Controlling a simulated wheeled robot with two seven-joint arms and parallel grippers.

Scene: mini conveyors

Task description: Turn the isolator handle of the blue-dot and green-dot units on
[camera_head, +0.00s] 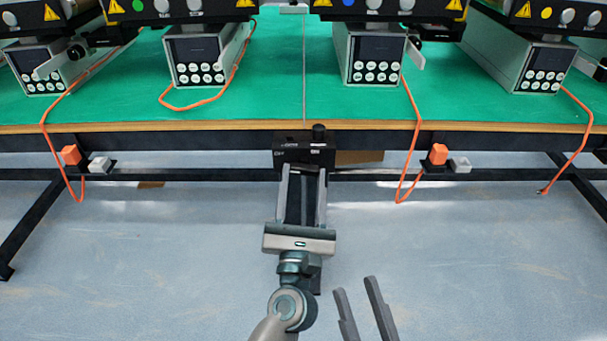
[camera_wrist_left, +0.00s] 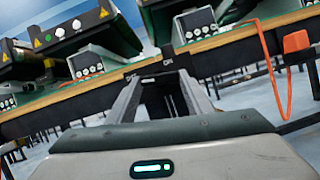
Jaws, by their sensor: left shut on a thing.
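The green-dot unit (camera_head: 137,6) is at the upper left and the blue-dot unit (camera_head: 347,3) at the upper right of centre. A black isolator box (camera_head: 286,157) is mounted under the table edge between them, with OFF and ON labels. My left gripper (camera_head: 306,172) reaches up to this box and is shut on its handle, which is mostly hidden between the fingers. The left wrist view also shows the box (camera_wrist_left: 150,72) at the fingertips. My right gripper (camera_head: 358,284) is at the bottom, low and away from the table, its fingers apart and empty.
The green tabletop (camera_head: 290,90) has a wooden front edge. A yellow-dot unit (camera_head: 546,12) stands at far right. The floor in front is clear.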

